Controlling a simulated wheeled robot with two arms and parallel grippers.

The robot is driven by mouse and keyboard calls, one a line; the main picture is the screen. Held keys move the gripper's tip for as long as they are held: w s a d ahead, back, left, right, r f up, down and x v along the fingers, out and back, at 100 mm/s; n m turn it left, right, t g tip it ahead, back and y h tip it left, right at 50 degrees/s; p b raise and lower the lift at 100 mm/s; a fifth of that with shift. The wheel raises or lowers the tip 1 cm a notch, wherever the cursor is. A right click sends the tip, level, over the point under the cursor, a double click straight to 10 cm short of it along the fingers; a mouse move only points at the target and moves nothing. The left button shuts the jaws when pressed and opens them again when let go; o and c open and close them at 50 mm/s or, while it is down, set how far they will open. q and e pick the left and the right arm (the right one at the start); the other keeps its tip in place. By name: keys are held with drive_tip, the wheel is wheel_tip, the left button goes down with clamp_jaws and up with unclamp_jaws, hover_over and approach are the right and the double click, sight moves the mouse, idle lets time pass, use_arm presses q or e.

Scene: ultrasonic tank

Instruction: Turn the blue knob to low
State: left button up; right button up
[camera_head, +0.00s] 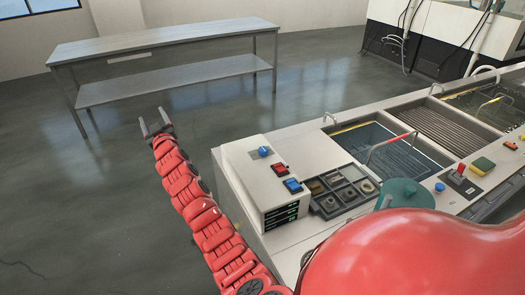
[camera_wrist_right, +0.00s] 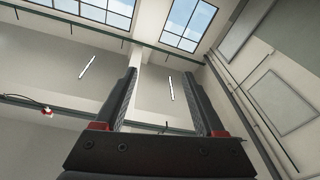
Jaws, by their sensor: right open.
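A round blue knob (camera_head: 263,152) sits on the top panel of the white control box (camera_head: 247,172) at the near end of the machine. Its pointer and markings are too small to read.
A red switch (camera_head: 280,168) and a blue switch (camera_head: 292,186) lie near the knob. A tray of small parts (camera_head: 330,208), a tank (camera_head: 385,152) and a green round object (camera_head: 403,193) stand to the right. A metal table (camera_head: 170,42) is behind. Floor left is clear.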

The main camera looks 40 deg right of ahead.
drive_tip(key=s+d+r+m+g+h+b, duration=0.1)
drive_tip(key=s+d+r+m+g+h, duration=0.15)
drive_tip(key=d, duration=0.35)
drive_tip(key=s+d+r+m+g+h, duration=0.1)
drive_tip(key=d+m+g+h, duration=0.15)
drive_tip(key=d+g, duration=0.2)
drive_tip(key=s+d+r+m+g+h+b, duration=0.1)
drive_tip(key=d+r+m+g, duration=0.1)
drive_tip(key=d+m, duration=0.3)
drive_tip(key=s+d+m+g+y+b, duration=0.1)
drive_tip(key=s+m+g+y, duration=0.3)
drive_tip(key=s, duration=0.7)
drive_tip(key=s+d+m+g+y, duration=0.15)
drive_tip(key=s+g, duration=0.35)
drive_tip(key=s, duration=0.5)
drive_tip(key=b, duration=1)
approach(263, 149)
drive_tip(key=f, duration=0.1)
drive_tip(key=shift+m, duration=0.35)
drive_tip(key=p+x, duration=0.2)
drive_tip(key=x, duration=0.5)
drive_tip(key=shift+w+d+f, duration=0.1)
drive_tip(key=shift+d+f, duration=0.15)
drive_tip(key=shift+d, duration=0.05)
drive_tip(key=shift+c, duration=0.2)
